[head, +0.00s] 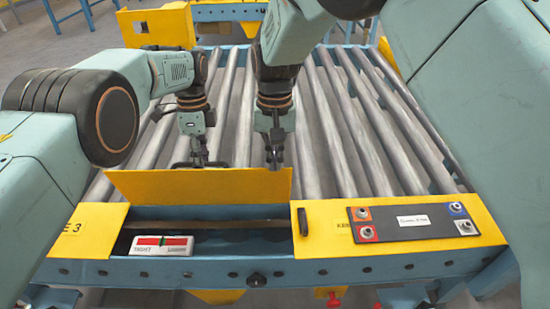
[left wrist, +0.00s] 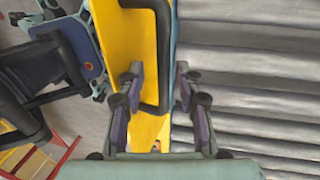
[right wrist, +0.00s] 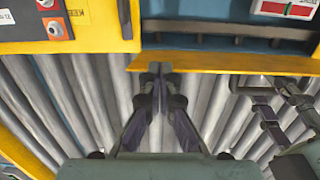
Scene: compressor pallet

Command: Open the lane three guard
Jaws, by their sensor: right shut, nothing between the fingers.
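The lane three guard (head: 200,187) is a yellow panel standing up steeply from the front frame, clear of the recess in front of it. In the right wrist view the guard (right wrist: 225,63) shows as a thin yellow strip. Its black handle (head: 182,165) is on the roller side, and the handle (left wrist: 163,60) also shows in the left wrist view. My left gripper (head: 200,158) is at the handle, its fingers (left wrist: 159,78) apart on either side of it. My right gripper (head: 274,160) is shut and empty just behind the guard's right end; its fingertips (right wrist: 153,72) meet near the yellow edge.
A red and green indicator (head: 162,246) sits in the recess under the guard. A yellow cover (head: 325,237) with a black handle (head: 302,222) and a dark button panel (head: 410,229) are to the right. Metal rollers (head: 350,130) fill the area behind.

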